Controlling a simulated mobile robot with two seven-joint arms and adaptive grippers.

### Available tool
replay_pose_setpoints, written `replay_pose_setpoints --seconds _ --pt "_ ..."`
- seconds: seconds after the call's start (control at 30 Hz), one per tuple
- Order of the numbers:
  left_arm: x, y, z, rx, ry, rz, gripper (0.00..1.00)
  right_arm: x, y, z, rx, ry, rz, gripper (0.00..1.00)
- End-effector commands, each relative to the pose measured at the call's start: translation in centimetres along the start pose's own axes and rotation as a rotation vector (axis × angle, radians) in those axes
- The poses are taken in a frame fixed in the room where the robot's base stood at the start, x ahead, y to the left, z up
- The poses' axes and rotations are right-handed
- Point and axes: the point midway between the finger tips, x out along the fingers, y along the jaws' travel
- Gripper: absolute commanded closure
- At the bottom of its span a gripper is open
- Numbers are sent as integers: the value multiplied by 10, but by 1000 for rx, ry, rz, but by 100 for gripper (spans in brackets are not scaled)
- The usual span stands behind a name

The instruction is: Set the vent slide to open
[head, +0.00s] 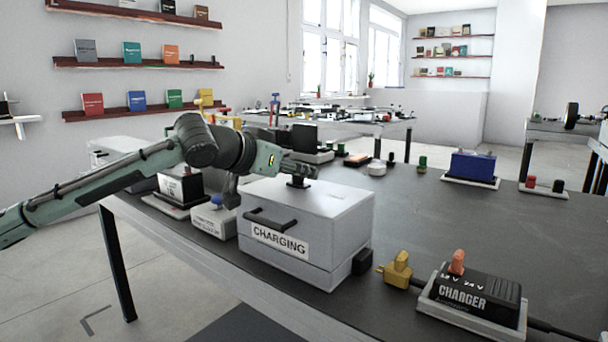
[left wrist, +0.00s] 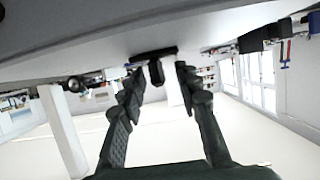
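A white box labelled CHARGING (head: 330,222) stands on the dark table, with a black handle (head: 270,222) on its front. On its top is a small black slide knob on a dark plate (head: 298,183), which I take for the vent slide. The knob also shows in the left wrist view (left wrist: 155,70), where the box top hangs upside down. My left gripper (head: 303,170) is over the box top at the knob. Its two fingers are apart, with the knob between or just beyond their tips; contact cannot be told. My right gripper is in neither view.
A yellow plug (head: 397,270) and a black charger (head: 475,295) in a tray are right of the box. A blue case (head: 472,167) lies farther back. Black and grey devices (head: 215,218) stand close left of the box. The table's middle right is clear.

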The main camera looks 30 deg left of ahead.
Motion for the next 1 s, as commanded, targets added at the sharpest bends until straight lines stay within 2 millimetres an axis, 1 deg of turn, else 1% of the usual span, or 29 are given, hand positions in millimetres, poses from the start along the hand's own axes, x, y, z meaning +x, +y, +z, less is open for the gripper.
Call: replay_pose_setpoints --seconds 0.37,0.6,0.63,1.0 --pt "-1 0 0 0 1 -1 67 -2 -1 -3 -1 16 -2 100" --pt "0 0 1 0 1 -1 97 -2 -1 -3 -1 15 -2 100" --pt "0 0 1 0 1 -1 100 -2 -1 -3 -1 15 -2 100" --pt "0 0 1 0 0 0 100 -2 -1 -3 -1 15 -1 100"
